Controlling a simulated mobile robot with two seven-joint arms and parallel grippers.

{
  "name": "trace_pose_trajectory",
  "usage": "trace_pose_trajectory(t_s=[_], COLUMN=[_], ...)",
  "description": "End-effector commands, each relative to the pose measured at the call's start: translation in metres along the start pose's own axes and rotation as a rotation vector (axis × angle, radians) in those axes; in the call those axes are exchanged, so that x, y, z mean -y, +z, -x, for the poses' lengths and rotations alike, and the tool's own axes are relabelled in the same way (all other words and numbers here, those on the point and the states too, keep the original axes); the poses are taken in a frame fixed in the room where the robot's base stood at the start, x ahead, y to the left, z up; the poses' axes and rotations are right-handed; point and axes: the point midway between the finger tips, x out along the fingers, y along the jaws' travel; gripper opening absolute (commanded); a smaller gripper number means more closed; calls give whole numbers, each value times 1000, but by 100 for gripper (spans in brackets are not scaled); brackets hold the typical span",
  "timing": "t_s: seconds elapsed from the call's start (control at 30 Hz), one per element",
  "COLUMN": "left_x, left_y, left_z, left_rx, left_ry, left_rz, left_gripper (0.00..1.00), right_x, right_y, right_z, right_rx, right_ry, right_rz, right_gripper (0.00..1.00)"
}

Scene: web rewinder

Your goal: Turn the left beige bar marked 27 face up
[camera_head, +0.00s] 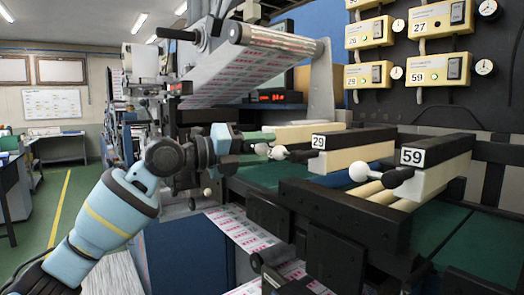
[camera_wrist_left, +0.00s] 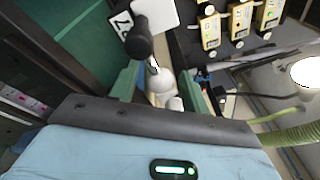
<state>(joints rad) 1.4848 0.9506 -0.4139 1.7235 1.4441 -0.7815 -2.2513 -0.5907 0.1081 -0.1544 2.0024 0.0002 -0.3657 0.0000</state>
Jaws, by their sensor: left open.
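The left bar (camera_head: 305,131) shows as a long beige strip behind the bar marked 29; its number face is hidden in the head view. My left gripper (camera_head: 244,144) is at the handle end of this bar. Its open fingers (camera_wrist_left: 160,88) stand on either side of the white knob; contact cannot be told. My right gripper is not in view.
The bar marked 29 (camera_head: 352,155) and the bar marked 59 (camera_head: 437,172) lie to the right, black on top, with handles and white knobs (camera_head: 358,172) toward me. Printed web (camera_head: 240,230) runs below my left arm. Yellow boxes (camera_head: 440,70) hang behind.

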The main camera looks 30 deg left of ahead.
Motion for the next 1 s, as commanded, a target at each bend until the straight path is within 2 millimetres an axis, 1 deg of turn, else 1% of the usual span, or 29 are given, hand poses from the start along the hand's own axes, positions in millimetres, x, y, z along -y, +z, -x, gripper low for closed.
trace_pose_trajectory(t_s=[0.07, 0.3, 0.4, 0.5, 0.63, 1.0], left_x=[-4, -5, -5, -4, -2, -1], left_y=[-1, -3, -2, -2, -1, -1], left_z=[9, 47, 59, 67, 72, 72], left_rx=[0, -3, -3, -3, -3, -2], left_ry=[5, 7, 6, 5, 2, 2], left_rz=[1, 0, 2, 1, 1, 1], left_gripper=[47, 47, 47, 47, 47, 47], right_x=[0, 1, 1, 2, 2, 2], right_y=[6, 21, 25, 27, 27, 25], right_z=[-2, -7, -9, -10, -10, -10], right_rx=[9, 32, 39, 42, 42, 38], right_ry=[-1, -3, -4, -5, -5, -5], right_rz=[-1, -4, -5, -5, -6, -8], right_gripper=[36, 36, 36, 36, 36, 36])
